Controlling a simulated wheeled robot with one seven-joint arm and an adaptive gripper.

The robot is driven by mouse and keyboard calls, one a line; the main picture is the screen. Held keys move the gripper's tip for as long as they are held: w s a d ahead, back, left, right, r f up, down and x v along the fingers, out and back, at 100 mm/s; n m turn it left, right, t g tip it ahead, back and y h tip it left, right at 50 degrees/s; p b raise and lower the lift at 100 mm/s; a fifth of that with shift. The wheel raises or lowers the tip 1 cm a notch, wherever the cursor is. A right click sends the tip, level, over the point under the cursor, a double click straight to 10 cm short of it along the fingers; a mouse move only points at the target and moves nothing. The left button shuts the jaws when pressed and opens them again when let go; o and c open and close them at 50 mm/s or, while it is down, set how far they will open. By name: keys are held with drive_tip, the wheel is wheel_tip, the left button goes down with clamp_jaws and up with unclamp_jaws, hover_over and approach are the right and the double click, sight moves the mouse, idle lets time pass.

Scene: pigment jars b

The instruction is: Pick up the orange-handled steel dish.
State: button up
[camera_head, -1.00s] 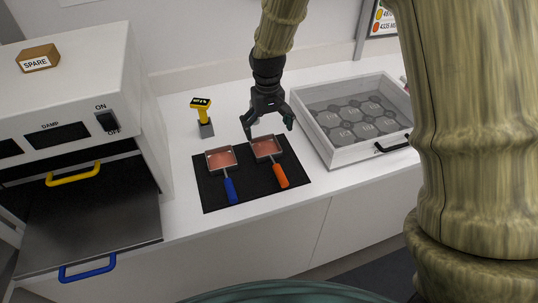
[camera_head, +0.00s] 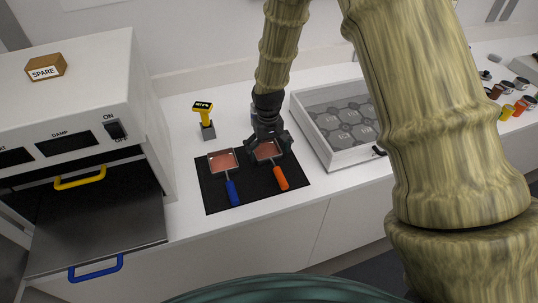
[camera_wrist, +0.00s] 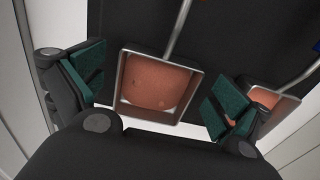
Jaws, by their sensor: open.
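The orange-handled steel dish (camera_head: 281,180) lies on a black mat (camera_head: 255,190), holding pinkish-orange material. My gripper (camera_head: 268,150) is over the pan end of this dish in the head view and partly hides it. In the wrist view my open gripper (camera_wrist: 155,88) has one green-padded finger on each side of the steel pan (camera_wrist: 160,85). The pan lies between the fingers, with a gap visible on the left. Its handle's orange part is out of the wrist view. Whether the right finger touches the pan is unclear.
A blue-handled dish (camera_head: 232,190) lies close on the left, and its pan (camera_wrist: 270,100) shows beside my right finger in the wrist view. A yellow-topped device (camera_head: 204,118) stands behind. A white tray (camera_head: 325,150) is at right; an oven-like box (camera_head: 75,110) at left.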

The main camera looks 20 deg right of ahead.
drive_tip(key=shift+f, duration=0.5)
drive_tip(key=c, duration=1.2)
drive_tip(key=shift+r, duration=0.1)
